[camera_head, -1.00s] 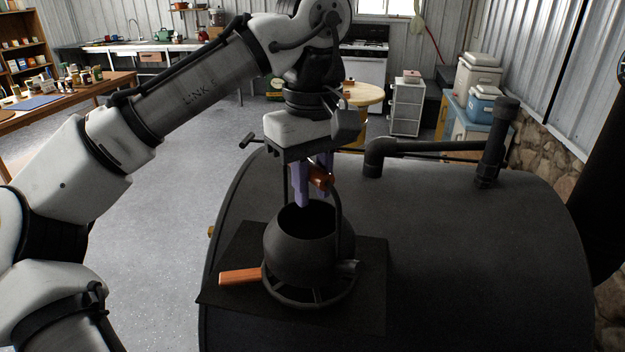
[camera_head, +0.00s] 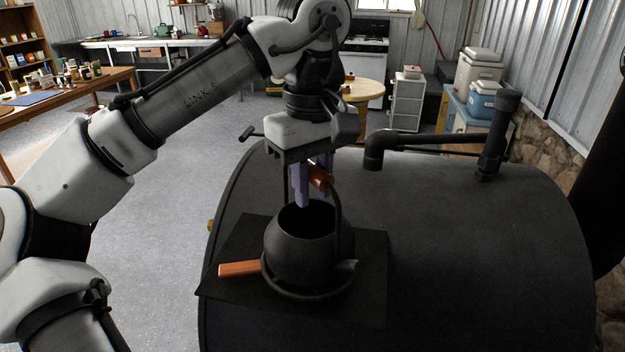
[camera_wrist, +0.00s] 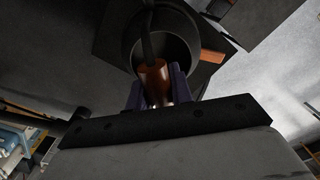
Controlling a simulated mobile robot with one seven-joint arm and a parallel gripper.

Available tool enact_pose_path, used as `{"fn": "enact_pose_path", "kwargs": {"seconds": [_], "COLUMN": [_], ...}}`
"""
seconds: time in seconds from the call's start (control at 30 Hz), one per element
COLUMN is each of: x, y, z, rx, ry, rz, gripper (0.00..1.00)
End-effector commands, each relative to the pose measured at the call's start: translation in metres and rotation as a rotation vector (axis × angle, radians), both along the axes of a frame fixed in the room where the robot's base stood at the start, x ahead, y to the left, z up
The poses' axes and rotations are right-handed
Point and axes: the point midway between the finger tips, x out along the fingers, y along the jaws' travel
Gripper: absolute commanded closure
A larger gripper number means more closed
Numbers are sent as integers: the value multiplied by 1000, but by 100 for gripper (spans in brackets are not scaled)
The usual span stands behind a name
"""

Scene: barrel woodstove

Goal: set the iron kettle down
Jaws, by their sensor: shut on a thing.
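The iron kettle (camera_head: 300,255) is a round black pot, open at the top, with a tall bail handle and a short spout at its lower right. My gripper (camera_head: 312,190) is above it, its purple fingers shut on the reddish-brown handle grip (camera_head: 320,178). The kettle is upright over a round black trivet (camera_head: 312,296) with a wooden handle (camera_head: 240,269). The kettle's base meets or nearly meets the trivet; I cannot tell whether it touches. In the wrist view the grip (camera_wrist: 154,82) is between the fingers, with the dark kettle opening (camera_wrist: 172,48) beyond.
The trivet lies on a dark square plate (camera_head: 358,310) on top of the large black barrel stove (camera_head: 470,250). A black pipe elbow (camera_head: 374,150) and pipe stand at the stove's back. The stove top to the right is clear.

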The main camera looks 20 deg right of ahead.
Motion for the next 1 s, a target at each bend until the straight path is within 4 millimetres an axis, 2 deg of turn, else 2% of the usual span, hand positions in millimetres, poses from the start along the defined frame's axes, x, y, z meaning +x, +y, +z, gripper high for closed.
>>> {"fn": "enact_pose_path", "kwargs": {"seconds": [0.17,0.2,0.37,0.7,0.87,1.0], "x": [0,0,0,0,0,1], "y": [0,0,0,0,0,0], "z": [1,2,1,3,20,42], "rx": [-2,-2,-1,2,2,2], "ry": [-1,-1,-1,-1,-4,-4], "rz": [0,0,0,1,3,4], "gripper": [100,73,52,52,52,52]}}
